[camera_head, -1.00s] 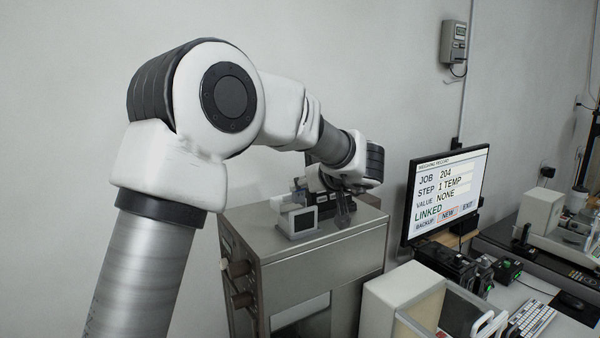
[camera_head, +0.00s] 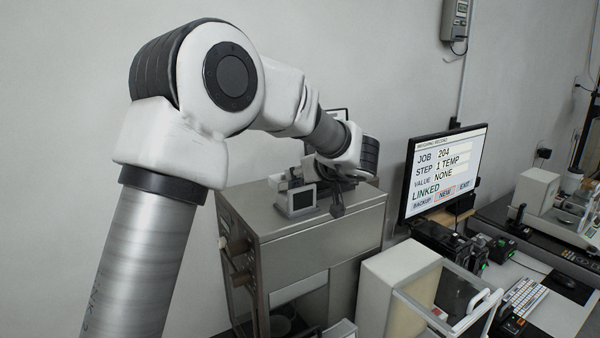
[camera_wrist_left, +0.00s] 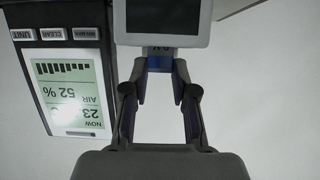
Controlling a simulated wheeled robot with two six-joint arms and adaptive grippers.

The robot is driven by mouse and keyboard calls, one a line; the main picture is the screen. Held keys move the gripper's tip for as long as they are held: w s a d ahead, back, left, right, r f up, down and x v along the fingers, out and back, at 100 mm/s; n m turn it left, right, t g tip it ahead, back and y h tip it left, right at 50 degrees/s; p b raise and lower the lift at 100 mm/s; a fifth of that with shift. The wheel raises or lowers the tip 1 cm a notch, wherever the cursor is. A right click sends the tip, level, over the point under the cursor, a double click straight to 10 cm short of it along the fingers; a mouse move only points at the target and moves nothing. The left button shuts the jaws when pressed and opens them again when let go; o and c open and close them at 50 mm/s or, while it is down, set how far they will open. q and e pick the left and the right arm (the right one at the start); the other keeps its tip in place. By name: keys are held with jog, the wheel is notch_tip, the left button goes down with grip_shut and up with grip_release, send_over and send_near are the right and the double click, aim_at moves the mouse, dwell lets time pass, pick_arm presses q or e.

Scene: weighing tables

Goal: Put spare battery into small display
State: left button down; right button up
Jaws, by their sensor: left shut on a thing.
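The small display (camera_head: 297,200) is a light grey box with a dark screen. It stands on top of the grey metal cabinet, near its left side. It also shows upside down at the top edge of the left wrist view (camera_wrist_left: 165,22). My left gripper (camera_wrist_left: 159,68) is shut on a small blue and white piece, the spare battery (camera_wrist_left: 159,62), mostly hidden between the fingertips. The battery's far end is close against the small display's lower part in that view; I cannot tell if it is inside. My right gripper is not in view.
A larger climate readout (camera_wrist_left: 70,90) showing 52 % stands close beside the left fingers. The metal cabinet's top (camera_head: 255,220) is bare at the front. To the right are a monitor (camera_head: 445,178), a white cabinet-like box (camera_head: 395,285) and a keyboard (camera_head: 525,298).

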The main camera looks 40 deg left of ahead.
pick_arm(q)
jog(key=shift+s+d+r, duration=0.1)
jog(key=shift+d+r, duration=0.05)
jog(key=shift+d, duration=0.15)
jog(key=shift+d, duration=0.1)
dwell(0.4)
jog(key=shift+f, duration=0.5)
jog(key=shift+f+b, duration=0.4)
jog(key=shift+f, duration=0.15)
jog(key=shift+c, duration=1.8)
grip_release()
jog(key=shift+r, duration=0.1)
